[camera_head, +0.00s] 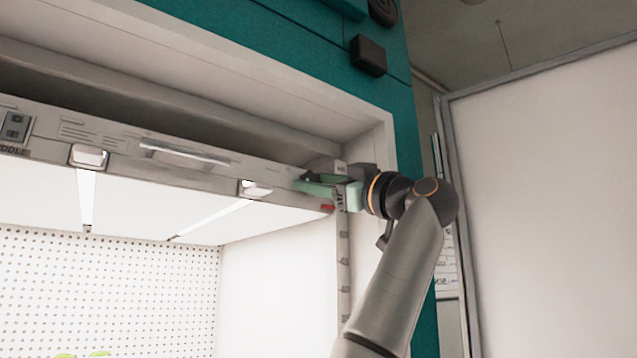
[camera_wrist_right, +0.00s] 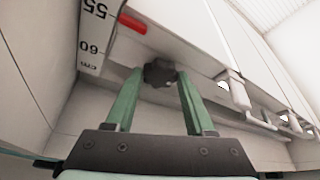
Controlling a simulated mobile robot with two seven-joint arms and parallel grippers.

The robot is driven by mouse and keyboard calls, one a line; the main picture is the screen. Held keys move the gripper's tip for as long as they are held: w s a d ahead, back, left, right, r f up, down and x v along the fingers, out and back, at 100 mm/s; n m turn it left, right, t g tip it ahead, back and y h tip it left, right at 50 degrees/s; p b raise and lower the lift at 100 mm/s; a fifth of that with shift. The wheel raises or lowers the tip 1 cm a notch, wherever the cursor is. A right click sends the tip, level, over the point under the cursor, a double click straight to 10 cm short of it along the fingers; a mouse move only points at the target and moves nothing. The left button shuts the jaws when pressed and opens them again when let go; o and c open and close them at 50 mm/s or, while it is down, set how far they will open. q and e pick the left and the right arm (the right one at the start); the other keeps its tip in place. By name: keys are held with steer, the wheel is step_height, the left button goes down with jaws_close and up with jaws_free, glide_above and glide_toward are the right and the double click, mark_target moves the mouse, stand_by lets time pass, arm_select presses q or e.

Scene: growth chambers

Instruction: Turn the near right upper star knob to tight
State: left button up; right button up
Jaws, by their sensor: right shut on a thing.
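The dark star knob (camera_wrist_right: 158,74) shows in the right wrist view, at the lower edge of the pale lamp panel's frame. My right gripper (camera_wrist_right: 160,80) has its two green fingers on either side of the knob and is shut on it. In the head view my right gripper (camera_head: 318,187) reaches in from the right to the right end of the lamp frame (camera_head: 215,172). The fingers hide most of the knob there, and its turn position cannot be read. My left gripper is not in view.
A white scale strip (camera_wrist_right: 92,35) with centimetre marks and a red pointer (camera_wrist_right: 132,23) are close beside the fingers. The teal chamber front (camera_head: 300,45) and a dark box (camera_head: 368,55) are above my right arm. A large white panel (camera_head: 545,190) stands at the right.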

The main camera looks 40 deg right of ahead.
jaws_close()
steer(key=shift+f+m+h, duration=0.1)
steer(key=shift+m+h, duration=0.3)
steer(key=shift+m, duration=0.2)
steer(key=m+h, duration=0.2)
steer(key=m, duration=0.3)
steer(key=m+g+h, duration=0.1)
steer(key=m+h, duration=0.2)
steer(key=m, duration=0.3)
steer(key=m+g+h, duration=0.1)
steer(key=m+h, duration=0.2)
steer(key=m, duration=0.3)
steer(key=shift+a+r, duration=0.2)
steer(key=shift+a, duration=0.15)
steer(key=m+g+h, duration=0.1)
steer(key=m, duration=0.2)
steer(key=m+g, duration=0.1)
steer(key=m, duration=0.2)
steer(key=shift+h, duration=0.4)
steer(key=shift+m, duration=0.4)
